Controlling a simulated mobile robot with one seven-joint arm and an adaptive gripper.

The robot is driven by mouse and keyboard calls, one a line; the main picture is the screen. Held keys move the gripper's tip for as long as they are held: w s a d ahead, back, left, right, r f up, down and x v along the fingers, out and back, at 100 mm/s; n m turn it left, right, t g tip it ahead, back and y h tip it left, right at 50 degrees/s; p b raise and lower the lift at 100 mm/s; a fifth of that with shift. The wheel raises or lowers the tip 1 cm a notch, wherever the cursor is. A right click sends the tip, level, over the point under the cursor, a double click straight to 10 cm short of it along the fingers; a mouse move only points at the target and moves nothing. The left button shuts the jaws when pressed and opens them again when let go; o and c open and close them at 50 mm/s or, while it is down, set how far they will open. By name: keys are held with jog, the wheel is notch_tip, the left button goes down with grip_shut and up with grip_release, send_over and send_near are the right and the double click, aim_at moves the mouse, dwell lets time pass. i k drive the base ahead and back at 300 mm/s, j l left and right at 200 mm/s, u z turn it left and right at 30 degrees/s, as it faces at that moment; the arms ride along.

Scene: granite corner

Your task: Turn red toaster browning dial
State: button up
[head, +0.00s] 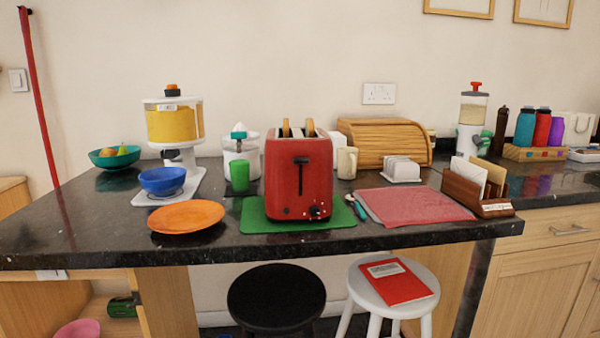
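A red toaster (288,185) stands upright on a green mat (254,216) near the front of the dark granite counter. Two slices of bread (298,128) stick out of its top. A black lever (301,162) is on its front face, in the upper half. The browning dial (315,212) is a small dark knob with a light mark, low on the right of the front face. Its exact setting is too small to read. My gripper is not in view.
An orange plate (187,216) lies left of the mat. A spoon with a teal handle (359,208) and a pink placemat (420,204) lie to the right. A black stool (276,298) and a white stool with a red book (400,284) stand below the counter's front edge.

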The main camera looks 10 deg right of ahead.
aim_at(314, 210)
jog(key=z, duration=0.95)
jog(key=k+j+z, duration=0.1)
jog(key=j+z, duration=0.25)
jog(key=k+j+z, duration=0.15)
jog(key=z, duration=0.2)
